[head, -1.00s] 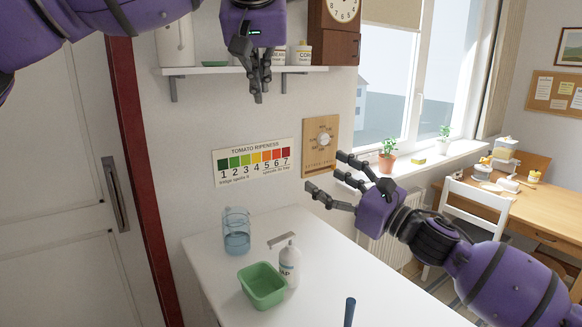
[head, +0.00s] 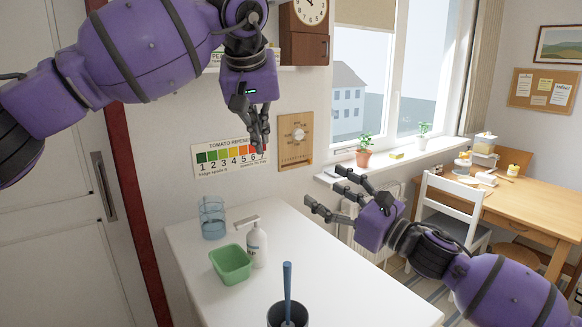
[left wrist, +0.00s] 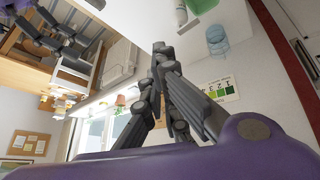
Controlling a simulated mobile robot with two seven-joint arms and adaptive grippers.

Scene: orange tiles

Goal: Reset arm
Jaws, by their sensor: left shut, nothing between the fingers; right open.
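My left gripper (head: 261,150) is shut and empty, pointing down in front of the wall chart, high above the white counter. It also shows shut in the left wrist view (left wrist: 160,50). My right gripper (head: 322,190) is open and empty, its fingers pointing left above the counter's right side. Both are clear of the objects on the counter.
On the white counter (head: 330,285) stand a glass jar (head: 213,220), a soap bottle (head: 257,248), a green tub (head: 230,266) and a dark container (head: 288,314) with a blue handle. A chair (head: 447,213) and wooden desk (head: 530,208) stand right.

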